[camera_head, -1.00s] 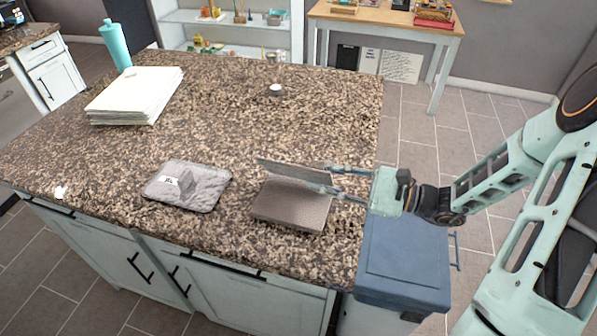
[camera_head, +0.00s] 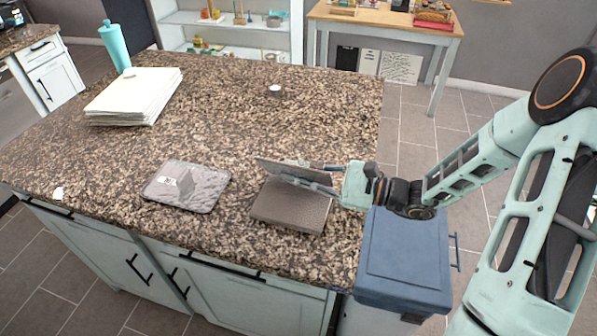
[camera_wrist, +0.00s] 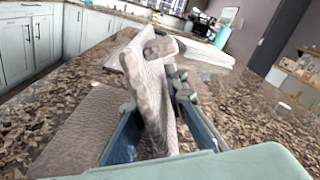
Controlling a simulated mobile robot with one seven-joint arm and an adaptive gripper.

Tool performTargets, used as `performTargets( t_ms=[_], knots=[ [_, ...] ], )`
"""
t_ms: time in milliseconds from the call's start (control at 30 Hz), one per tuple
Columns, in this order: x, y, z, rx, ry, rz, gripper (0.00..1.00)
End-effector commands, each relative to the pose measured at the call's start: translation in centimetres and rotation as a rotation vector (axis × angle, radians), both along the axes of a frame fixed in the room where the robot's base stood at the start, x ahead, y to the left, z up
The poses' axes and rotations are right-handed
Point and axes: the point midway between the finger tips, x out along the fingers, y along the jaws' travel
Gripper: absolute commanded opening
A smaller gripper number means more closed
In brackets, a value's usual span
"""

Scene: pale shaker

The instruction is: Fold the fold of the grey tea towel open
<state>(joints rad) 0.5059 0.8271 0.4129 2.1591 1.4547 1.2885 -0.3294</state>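The grey tea towel (camera_head: 290,211) lies near the front right of the granite island, brownish grey and ribbed. Its flap (camera_head: 287,171) stands up at the far side of the flat part, raised from it. In the wrist view the flap (camera_wrist: 152,95) rises between my two fingers, with the flat part (camera_wrist: 82,130) to the left. My gripper (camera_head: 318,180) reaches in from the right, its fingers closed on the flap from both sides. The finger pads are partly hidden by the cloth.
A grey quilted pad (camera_head: 205,190) lies left of the towel. A stack of pale cloth or paper (camera_head: 135,97) and a teal bottle (camera_head: 115,46) stand at the back left. A small white round thing (camera_head: 275,88) is further back. A blue-lidded bin (camera_head: 405,255) stands beside the island.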

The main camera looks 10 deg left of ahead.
Motion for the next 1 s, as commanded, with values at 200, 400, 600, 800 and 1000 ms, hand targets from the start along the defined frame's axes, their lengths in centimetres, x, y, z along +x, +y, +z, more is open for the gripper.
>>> performTargets(
  t_ms=[200, 400, 600, 800, 1000],
  knots=[
    [0.0, -0.01, 0.0, 0.0, 0.0, 0.0, 0.0],
    [0.06, -0.03, 0.13, 0.001, 0.008, 0.0, 0.0],
    [0.53, -0.09, 0.56, 0.015, 0.085, 0.001, 0.0],
    [0.82, -0.13, 0.52, 0.022, 0.136, 0.0, 0.0],
    [0.83, -0.14, 0.44, 0.024, 0.139, 0.001, 0.0]
  ],
)
